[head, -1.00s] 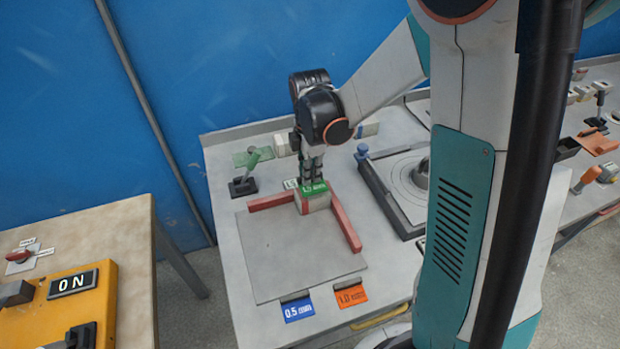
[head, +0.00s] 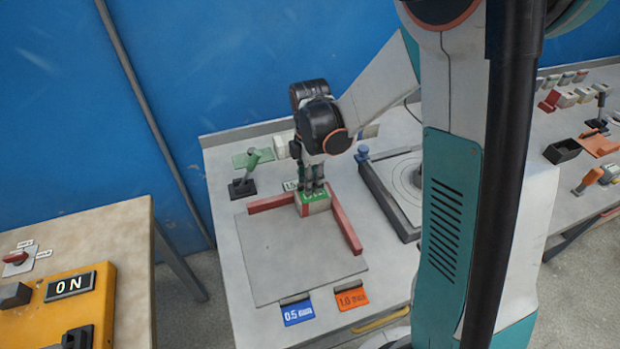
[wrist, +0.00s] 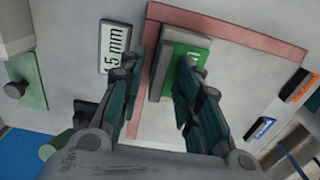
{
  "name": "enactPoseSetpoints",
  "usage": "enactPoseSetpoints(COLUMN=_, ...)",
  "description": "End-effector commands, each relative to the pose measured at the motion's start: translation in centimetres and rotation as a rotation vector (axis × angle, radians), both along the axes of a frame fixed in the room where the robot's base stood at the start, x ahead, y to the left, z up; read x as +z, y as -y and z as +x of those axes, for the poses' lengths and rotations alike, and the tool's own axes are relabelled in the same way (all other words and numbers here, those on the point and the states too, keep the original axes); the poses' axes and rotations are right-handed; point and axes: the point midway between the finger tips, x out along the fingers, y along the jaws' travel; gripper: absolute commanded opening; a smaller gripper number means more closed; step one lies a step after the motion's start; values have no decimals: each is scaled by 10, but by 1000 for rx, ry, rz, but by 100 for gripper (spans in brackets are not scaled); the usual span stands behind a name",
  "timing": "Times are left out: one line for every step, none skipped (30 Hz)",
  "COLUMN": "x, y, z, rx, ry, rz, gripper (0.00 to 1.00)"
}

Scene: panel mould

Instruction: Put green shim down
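The green shim (head: 313,197) sits with its green tag at the inner corner where two red strips meet on the grey plate (head: 290,265). In the wrist view the green shim (wrist: 186,58) has a grey bar along its left side. My gripper (head: 311,191) points down right over the shim and hides part of its tag. In the wrist view the fingers of my gripper (wrist: 161,62) are apart, one on each side of the grey bar, with narrow gaps visible. Contact at the fingertips is hard to make out.
A blue 0.5 mm tag (head: 298,313) and an orange 1.0 mm tag (head: 351,298) lie at the plate's front edge. A white label (wrist: 113,47) lies left of the strips.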

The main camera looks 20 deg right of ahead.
Motion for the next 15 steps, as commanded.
enactPoseSetpoints(x=3, y=0, z=0, rx=0, ry=0, rz=0, gripper=31)
enactPoseSetpoints(x=5, y=0, z=0, rx=0, ry=0, rz=0, gripper=31)
enactPoseSetpoints(x=10, y=0, z=0, rx=0, ry=0, rz=0, gripper=31)
enactPoseSetpoints(x=15, y=0, z=0, rx=0, ry=0, rz=0, gripper=31)
enactPoseSetpoints(x=20, y=0, z=0, rx=0, ry=0, rz=0, gripper=31)
enactPoseSetpoints(x=27, y=0, z=0, rx=0, ry=0, rz=0, gripper=31)
enactPoseSetpoints(x=33, y=0, z=0, rx=0, ry=0, rz=0, gripper=31)
enactPoseSetpoints(x=40, y=0, z=-1, rx=0, ry=0, rz=0, gripper=31)
enactPoseSetpoints(x=49, y=0, z=0, rx=0, ry=0, rz=0, gripper=31)
enactPoseSetpoints(x=55, y=0, z=0, rx=0, ry=0, rz=0, gripper=31)
enactPoseSetpoints(x=62, y=0, z=0, rx=0, ry=0, rz=0, gripper=31)
enactPoseSetpoints(x=70, y=0, z=-1, rx=0, ry=0, rz=0, gripper=31)
enactPoseSetpoints(x=76, y=0, z=0, rx=0, ry=0, rz=0, gripper=31)
enactPoseSetpoints(x=82, y=0, z=0, rx=0, ry=0, rz=0, gripper=31)
enactPoseSetpoints(x=89, y=0, z=0, rx=0, ry=0, rz=0, gripper=31)
